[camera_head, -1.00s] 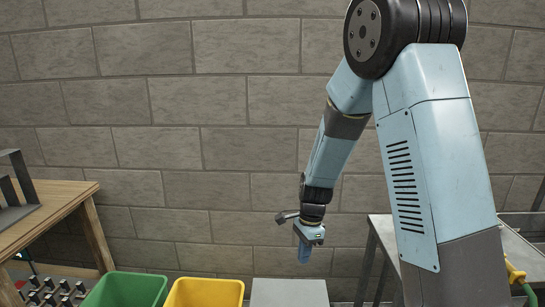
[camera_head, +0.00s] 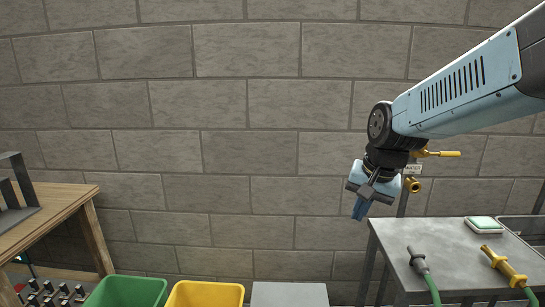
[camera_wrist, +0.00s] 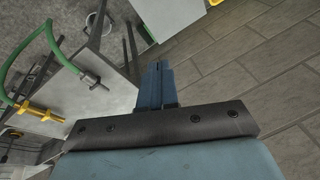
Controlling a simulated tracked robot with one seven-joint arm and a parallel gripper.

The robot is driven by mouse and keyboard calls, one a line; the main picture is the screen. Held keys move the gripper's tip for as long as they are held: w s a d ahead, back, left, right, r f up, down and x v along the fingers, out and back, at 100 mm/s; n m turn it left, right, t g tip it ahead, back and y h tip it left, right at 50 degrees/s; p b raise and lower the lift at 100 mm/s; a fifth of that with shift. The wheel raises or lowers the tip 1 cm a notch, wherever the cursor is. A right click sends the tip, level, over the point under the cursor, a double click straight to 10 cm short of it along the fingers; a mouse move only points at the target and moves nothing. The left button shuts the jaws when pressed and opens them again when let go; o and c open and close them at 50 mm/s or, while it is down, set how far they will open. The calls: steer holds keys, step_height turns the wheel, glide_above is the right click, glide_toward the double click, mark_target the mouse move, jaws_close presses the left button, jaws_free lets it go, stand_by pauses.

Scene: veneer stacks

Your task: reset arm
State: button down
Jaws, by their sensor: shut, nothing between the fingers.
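My gripper (camera_head: 362,207) hangs in the air in front of the block wall, left of the grey metal table's far corner, with its blue fingers pointing down. In the wrist view my gripper (camera_wrist: 154,66) shows its blue fingers together, with nothing between them. It touches nothing that I can see. My arm reaches in from the right edge of the head view.
A yellow wall valve (camera_head: 412,184) sits near my wrist. Green (camera_head: 127,290) and yellow (camera_head: 205,293) bins stand below.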

steer(key=s+d+r+n+t+h, duration=0.1)
steer(key=s+d+r+n, duration=0.3)
steer(key=s, duration=0.6)
step_height(320, 180, up, 2)
steer(key=shift+s+d+n+t, duration=0.2)
steer(key=shift+n+t, duration=0.1)
steer(key=shift+t, duration=0.4)
